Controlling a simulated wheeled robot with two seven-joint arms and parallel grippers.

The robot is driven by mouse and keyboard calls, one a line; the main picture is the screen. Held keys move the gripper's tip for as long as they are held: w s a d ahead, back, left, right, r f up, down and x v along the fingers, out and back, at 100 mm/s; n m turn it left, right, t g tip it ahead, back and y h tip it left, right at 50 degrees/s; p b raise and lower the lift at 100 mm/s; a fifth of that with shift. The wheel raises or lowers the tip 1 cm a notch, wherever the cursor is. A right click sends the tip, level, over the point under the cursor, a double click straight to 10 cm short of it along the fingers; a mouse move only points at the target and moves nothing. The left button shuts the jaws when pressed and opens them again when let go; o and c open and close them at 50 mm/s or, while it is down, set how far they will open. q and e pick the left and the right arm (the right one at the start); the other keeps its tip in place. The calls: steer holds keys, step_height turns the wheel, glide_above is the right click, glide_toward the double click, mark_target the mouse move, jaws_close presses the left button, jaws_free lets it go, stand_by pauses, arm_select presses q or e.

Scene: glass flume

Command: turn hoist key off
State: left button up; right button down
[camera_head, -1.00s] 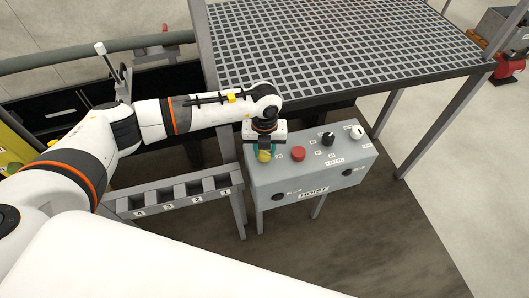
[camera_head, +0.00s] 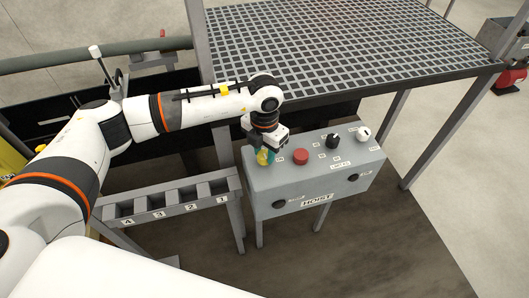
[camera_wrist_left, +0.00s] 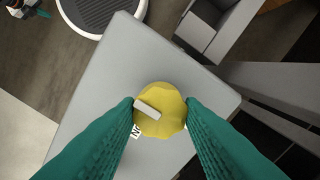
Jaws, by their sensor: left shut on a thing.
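The grey hoist box (camera_head: 290,186) stands on legs below the grating, with a HOIST label on its front. The yellow hoist key (camera_head: 264,158) is at the left end of its top. It also shows in the left wrist view (camera_wrist_left: 163,121) as a round yellow knob with a pale bar lying slantwise across it. My left gripper (camera_head: 262,154) is over the knob, its teal fingers touching it on two opposite sides, shut on it. The fingers hide part of the key's surroundings and any nearby markings. My right gripper is not in view.
A red button (camera_head: 300,157), a black knob (camera_head: 333,141) and a white knob (camera_head: 363,134) share the box top. A slotted grey rack (camera_head: 172,199) stands to the left. The grating platform (camera_head: 340,45) and its posts lie behind the box.

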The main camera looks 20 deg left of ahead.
mark_target(264, 153)
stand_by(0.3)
arm_select(q)
steer(key=o, duration=1)
steer(key=shift+r+b, duration=1.25)
steer(key=shift+r, duration=4.85)
